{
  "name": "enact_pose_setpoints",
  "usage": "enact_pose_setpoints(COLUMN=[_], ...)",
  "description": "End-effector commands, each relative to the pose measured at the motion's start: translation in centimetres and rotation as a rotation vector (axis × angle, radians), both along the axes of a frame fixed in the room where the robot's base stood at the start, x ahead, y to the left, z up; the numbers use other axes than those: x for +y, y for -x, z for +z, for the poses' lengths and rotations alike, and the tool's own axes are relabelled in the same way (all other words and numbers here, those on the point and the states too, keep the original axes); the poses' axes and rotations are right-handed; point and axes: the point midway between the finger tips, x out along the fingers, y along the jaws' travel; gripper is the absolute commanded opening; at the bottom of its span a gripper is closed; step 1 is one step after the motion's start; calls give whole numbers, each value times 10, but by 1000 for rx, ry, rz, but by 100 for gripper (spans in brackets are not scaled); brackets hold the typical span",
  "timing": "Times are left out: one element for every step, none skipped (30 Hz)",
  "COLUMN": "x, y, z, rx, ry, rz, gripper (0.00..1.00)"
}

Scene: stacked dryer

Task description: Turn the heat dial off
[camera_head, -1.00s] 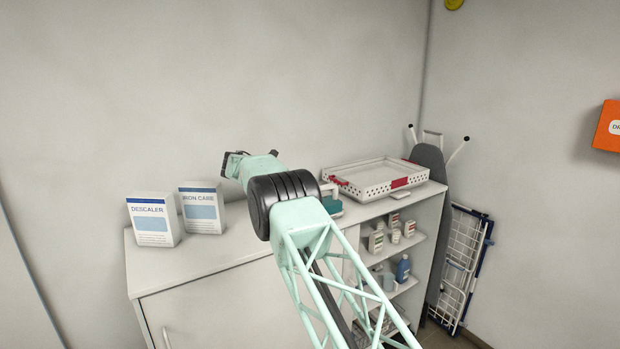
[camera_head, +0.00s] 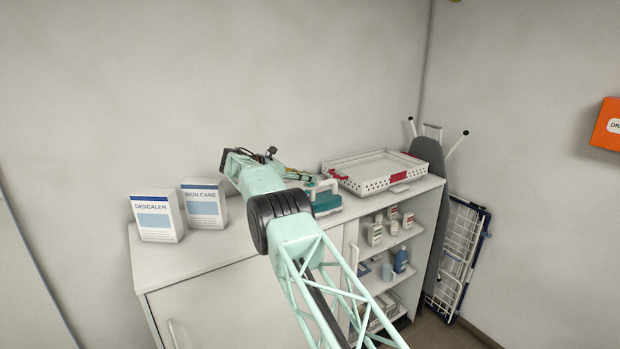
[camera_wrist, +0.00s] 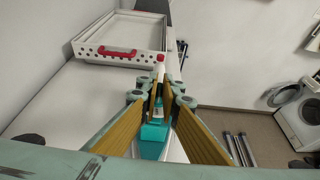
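The heat dial cannot be made out in either view. At the right edge of the wrist view stand white front-loading machines, with a round door (camera_wrist: 286,95) and a white body (camera_wrist: 300,122). Their controls are too small or out of frame. My gripper (camera_wrist: 160,88) has yellow-brown fingers with a narrow gap between the tips and looks open, with nothing clearly held. It is above the white cabinet top. A teal and white item (camera_wrist: 154,135) shows between and below the fingers. In the head view my arm partly hides the gripper (camera_head: 298,174).
The cabinet (camera_head: 220,258) carries descaler (camera_head: 156,220) and iron care (camera_head: 204,206) boxes, a teal item (camera_head: 326,200) and a white perforated tray (camera_head: 385,184). An ironing board and drying rack (camera_head: 460,258) lean at right. An orange box (camera_head: 608,126) is on the wall.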

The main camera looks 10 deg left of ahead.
Motion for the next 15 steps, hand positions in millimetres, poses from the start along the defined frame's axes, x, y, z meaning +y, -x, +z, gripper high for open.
enact_pose_setpoints(x=[-1,-1,0,-1,-1,-1,0,-1,-1,-1,-1,0,0,0,0], y=[1,1,1,1,1,1,1,1,1,1,1,1,1,1,1], z=[-3,-3,-4,-4,-4,-4,-4,-4,-4,-4,-4,-4,-4,-4,-4], rx=[4,4,4,4,5,5,5,5,5,5,5,5,5,5,4], ry=[0,0,0,0,0,0,0,0,0,0,0,0,0,0,1], rz=[-2,-2,-2,-2,-2,-2,-3,-3,-3,-3,-2,-2,-2,-2,-2], gripper=[0,0,0,0,0,0,0,6,10,13,16,19,19,19,19])
